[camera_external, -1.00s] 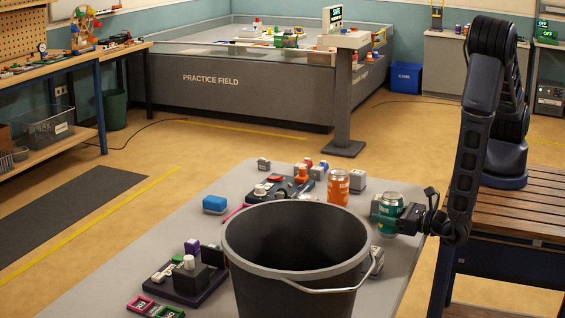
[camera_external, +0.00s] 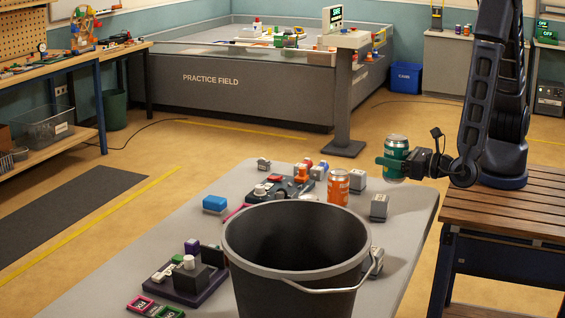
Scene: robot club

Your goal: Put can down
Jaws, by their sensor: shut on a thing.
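A green can with a silver top (camera_external: 396,152) is held upright in my gripper (camera_external: 391,164). The gripper is shut on it, with a green finger showing across the can's side. The can is raised above the back right part of the grey table (camera_external: 408,232), apart from the surface.
A large dark bucket (camera_external: 240,262) with a wire handle stands at the table's front. A grey block (camera_external: 379,207), a blue block (camera_external: 214,204) and several small devices lie around it. The table's right side is mostly clear. A wooden slatted bench (camera_external: 510,212) is at right.

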